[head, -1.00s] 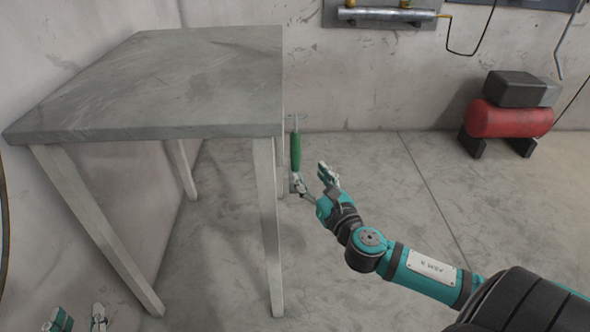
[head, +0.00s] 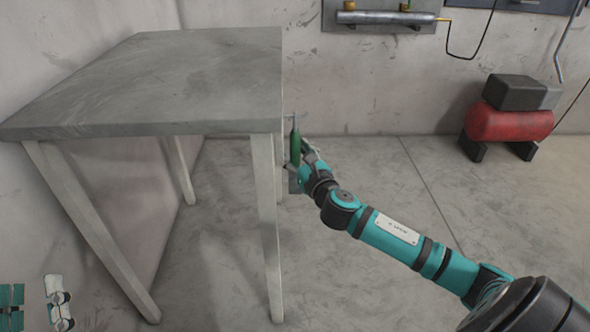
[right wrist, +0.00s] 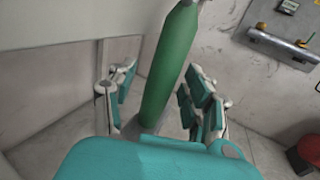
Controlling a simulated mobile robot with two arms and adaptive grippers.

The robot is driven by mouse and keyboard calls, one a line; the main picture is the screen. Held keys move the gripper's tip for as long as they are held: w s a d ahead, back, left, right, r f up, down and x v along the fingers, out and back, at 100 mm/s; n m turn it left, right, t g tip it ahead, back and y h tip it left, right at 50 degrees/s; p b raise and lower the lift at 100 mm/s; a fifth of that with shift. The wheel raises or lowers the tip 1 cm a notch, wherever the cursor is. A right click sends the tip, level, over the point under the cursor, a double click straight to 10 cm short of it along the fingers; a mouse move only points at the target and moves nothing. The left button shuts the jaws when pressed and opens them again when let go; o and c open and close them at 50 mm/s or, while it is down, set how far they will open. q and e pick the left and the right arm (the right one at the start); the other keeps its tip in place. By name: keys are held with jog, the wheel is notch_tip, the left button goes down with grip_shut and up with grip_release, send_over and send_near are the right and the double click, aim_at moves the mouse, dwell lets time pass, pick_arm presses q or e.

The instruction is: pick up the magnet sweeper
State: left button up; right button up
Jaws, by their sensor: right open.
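The magnet sweeper, which I take to be the upright green-handled tool (head: 295,149), stands by the table's right side with a thin metal tip at its top. Its green handle (right wrist: 172,65) fills the middle of the right wrist view. My right gripper (head: 304,160) is at the handle. In the right wrist view the open fingers (right wrist: 158,100) stand on either side of the handle, with gaps showing. The sweeper's lower end is mostly hidden by my gripper. My left gripper (head: 36,305) is at the bottom left of the head view, its fingers apart and empty.
A grey-topped table (head: 170,75) with pale legs stands directly left of the sweeper. A red tank with a dark box on top (head: 508,122) is by the back wall. A metal cylinder (head: 385,18) is mounted on the wall.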

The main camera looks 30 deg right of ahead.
grip_shut()
dwell(0.3)
dwell(0.6)
